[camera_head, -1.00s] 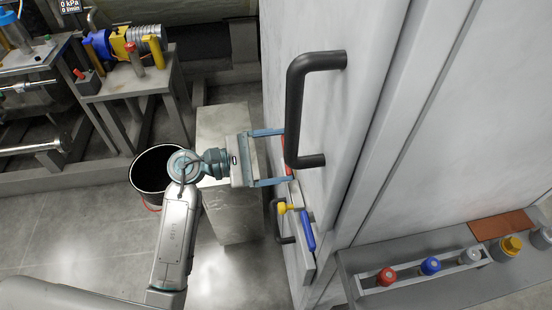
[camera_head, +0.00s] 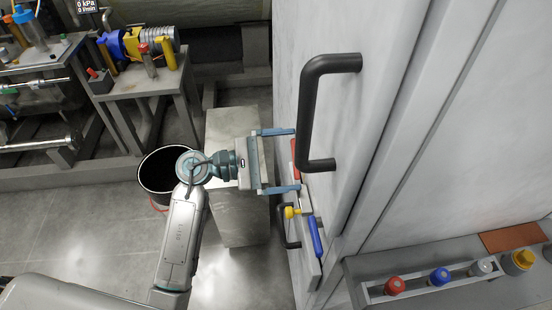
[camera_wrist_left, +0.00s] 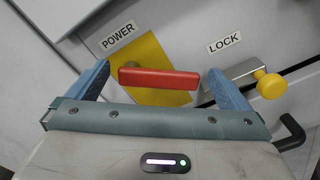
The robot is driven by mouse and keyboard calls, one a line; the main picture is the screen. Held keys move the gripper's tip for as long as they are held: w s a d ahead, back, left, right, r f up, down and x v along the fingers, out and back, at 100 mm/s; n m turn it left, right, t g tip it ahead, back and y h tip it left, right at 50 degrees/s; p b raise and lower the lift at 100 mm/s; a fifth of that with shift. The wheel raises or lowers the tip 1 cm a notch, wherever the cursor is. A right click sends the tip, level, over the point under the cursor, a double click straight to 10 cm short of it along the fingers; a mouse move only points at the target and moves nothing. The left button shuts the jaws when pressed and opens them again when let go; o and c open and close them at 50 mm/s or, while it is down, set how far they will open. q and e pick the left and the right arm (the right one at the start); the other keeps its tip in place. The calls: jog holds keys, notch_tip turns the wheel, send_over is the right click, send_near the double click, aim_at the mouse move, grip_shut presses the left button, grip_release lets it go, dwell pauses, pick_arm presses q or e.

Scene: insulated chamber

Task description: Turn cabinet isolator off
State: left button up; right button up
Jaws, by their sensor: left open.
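The isolator is a red bar handle (camera_wrist_left: 160,79) on a yellow plate (camera_wrist_left: 150,55) under a POWER label (camera_wrist_left: 118,36) in the left wrist view. The handle lies about level in that view. My left gripper (camera_head: 296,160) is open in front of it, and the fingers (camera_wrist_left: 159,70) stand on either side of the bar's ends with small gaps. In the head view the red handle (camera_head: 295,147) shows as a sliver beyond the fingers. A yellow-knobbed latch (camera_wrist_left: 270,85) under a LOCK label (camera_wrist_left: 224,43) sits to its right. My right gripper is not in view.
A large black door handle (camera_head: 315,110) stands out from the cabinet close to my gripper. A small black handle (camera_head: 286,225) and a blue lever (camera_head: 315,236) are below. A black bin (camera_head: 160,175) and grey block (camera_head: 235,225) stand on the left.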

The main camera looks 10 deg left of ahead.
pick_arm(q)
jog(key=b+v, duration=0.2)
jog(key=v, duration=0.8)
jog(key=shift+s+a+b, duration=0.15)
jog(key=shift+a+b, duration=0.2)
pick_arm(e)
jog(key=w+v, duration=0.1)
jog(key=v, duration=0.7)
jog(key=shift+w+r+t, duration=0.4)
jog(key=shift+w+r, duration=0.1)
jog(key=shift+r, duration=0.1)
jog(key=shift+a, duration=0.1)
